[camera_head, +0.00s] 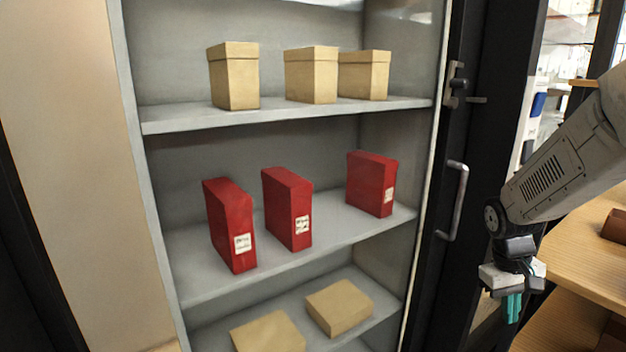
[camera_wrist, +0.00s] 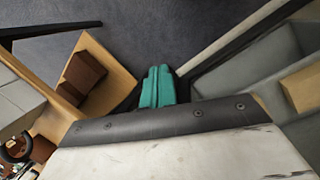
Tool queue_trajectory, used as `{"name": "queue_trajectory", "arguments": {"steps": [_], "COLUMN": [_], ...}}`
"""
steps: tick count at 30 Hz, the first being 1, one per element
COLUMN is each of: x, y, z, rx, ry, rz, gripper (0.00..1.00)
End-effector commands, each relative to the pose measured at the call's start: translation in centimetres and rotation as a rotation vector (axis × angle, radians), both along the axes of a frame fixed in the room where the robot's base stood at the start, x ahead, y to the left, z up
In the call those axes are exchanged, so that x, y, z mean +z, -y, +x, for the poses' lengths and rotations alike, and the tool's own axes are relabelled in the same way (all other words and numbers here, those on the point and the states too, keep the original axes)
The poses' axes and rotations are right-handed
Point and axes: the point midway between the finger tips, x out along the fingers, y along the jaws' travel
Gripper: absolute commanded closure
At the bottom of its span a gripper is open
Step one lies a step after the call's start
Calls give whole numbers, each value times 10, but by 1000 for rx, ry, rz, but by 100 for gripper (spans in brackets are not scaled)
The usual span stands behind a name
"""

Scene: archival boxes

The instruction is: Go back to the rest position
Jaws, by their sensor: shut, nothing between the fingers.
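My gripper (camera_head: 513,308) hangs at the right of the head view, in front of the wooden shelving and to the right of the cabinet. Its teal fingers point down and are together, with nothing between them. In the wrist view the teal fingers (camera_wrist: 157,88) also show side by side and empty, above a dark grey floor. My arm reaches in from the upper right of the head view. No object touches the gripper.
A grey cabinet (camera_head: 290,130) stands open with tan boxes (camera_head: 311,75) on top, red boxes (camera_head: 288,208) in the middle and flat tan boxes (camera_head: 340,307) below. Its door handle (camera_head: 457,200) is left of my gripper. A wooden shelf (camera_head: 585,250) stands at right.

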Motion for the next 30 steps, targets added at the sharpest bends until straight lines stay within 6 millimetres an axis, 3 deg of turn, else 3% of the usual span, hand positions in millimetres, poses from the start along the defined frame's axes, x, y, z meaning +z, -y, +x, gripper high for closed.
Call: {"name": "queue_trajectory", "arguments": {"steps": [1, 6, 15, 21, 30], "x": [18, 60, 106, 125, 143], "y": [-14, -58, -119, -136, -145], "z": [-18, -79, -171, -198, -204], "rx": [-27, -106, -121, -64, -13], "ry": [-2, -22, 38, 175, 269], "rz": [10, 58, 145, 166, 169], "gripper": [100, 100, 100, 100, 100]}}
